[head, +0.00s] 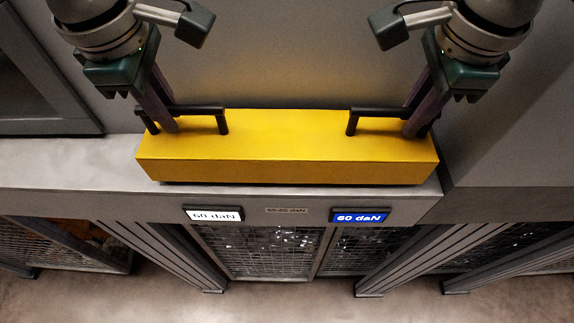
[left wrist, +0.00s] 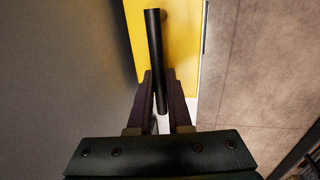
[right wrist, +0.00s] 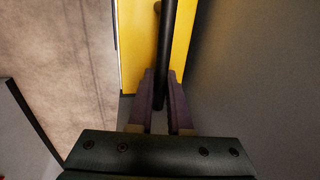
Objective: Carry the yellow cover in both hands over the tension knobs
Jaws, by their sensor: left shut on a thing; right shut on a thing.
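The yellow cover (head: 290,145) is a long box with a black bar handle near each end, at or just over the grey ledge in the head view. My left gripper (head: 172,128) is shut on the left handle (head: 222,122); in the left wrist view its fingers (left wrist: 160,108) close around the black bar (left wrist: 155,55). My right gripper (head: 410,132) is shut on the right handle (head: 352,122); the right wrist view shows its fingers (right wrist: 162,105) on the bar (right wrist: 168,50). The tension knobs are not visible; whether they are under the cover cannot be told.
The grey ledge (head: 60,170) runs along the front. Below it are a white display (head: 213,214) and a blue display (head: 360,217), both reading 60 daN, with a small 55-65 daN label (head: 286,210) between. Mesh panels (head: 262,255) stand beneath. A grey housing (head: 510,120) rises at right.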

